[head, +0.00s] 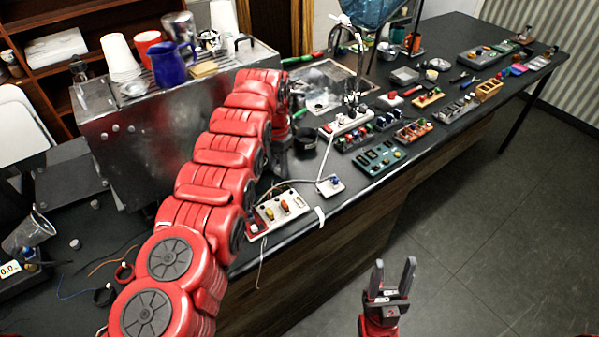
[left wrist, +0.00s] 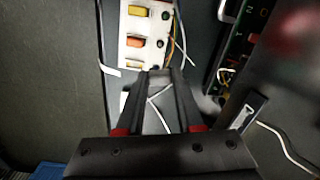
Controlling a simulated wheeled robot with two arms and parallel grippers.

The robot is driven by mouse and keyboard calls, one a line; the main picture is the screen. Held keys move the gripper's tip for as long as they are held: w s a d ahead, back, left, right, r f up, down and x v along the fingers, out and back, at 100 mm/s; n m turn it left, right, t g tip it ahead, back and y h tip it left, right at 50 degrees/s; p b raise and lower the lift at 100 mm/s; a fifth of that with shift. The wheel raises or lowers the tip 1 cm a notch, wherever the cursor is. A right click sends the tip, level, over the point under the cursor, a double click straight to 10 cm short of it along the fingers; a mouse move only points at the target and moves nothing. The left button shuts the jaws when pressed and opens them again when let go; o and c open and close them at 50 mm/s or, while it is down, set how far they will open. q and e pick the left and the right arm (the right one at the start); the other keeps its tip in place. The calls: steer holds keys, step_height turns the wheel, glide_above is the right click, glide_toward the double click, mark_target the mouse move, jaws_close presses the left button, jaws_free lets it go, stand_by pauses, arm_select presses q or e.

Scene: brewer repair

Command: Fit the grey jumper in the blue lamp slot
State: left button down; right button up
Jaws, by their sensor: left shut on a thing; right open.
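A white lamp board (head: 292,212) with yellow and orange lamps lies near the bench's front edge. It also shows at the top of the left wrist view (left wrist: 132,55). A small white plate with a blue part (head: 335,182) is beside it on the right; I cannot tell whether this is the blue lamp slot. My left gripper (head: 280,172) is mostly hidden by my arm in the head view. In the left wrist view, its fingertips close on a small grey piece, apparently the grey jumper (left wrist: 160,76), just below the lamp board. My right gripper (head: 394,267) is open and empty, in front of the bench.
A green board (head: 377,158), a white power strip (head: 345,124) and several small modules stand to the right and farther back. A metal machine (head: 150,130) with cups and a blue jug (head: 172,63) stands at the left. Loose wires cross near the lamp board.

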arm_select(q)
steer(key=shift+d+f, duration=0.2)
steer(key=shift+d, duration=0.05)
steer(key=shift+s+d+m, duration=0.2)
steer(key=shift+d+m, duration=0.05)
steer(key=shift+m, duration=0.05)
steer(key=shift+d+p, duration=0.2)
steer(key=shift+p, duration=0.15)
steer(key=shift+s+d+f+m+p, duration=0.15)
steer(key=shift+d+m+p, duration=0.1)
steer(key=shift+d, duration=0.15)
steer(key=shift+s+d+f+m+p, duration=0.1)
steer(key=shift+d+m+p, duration=0.05)
steer(key=shift+d+m, duration=0.15)
steer(key=shift+d, duration=0.3)
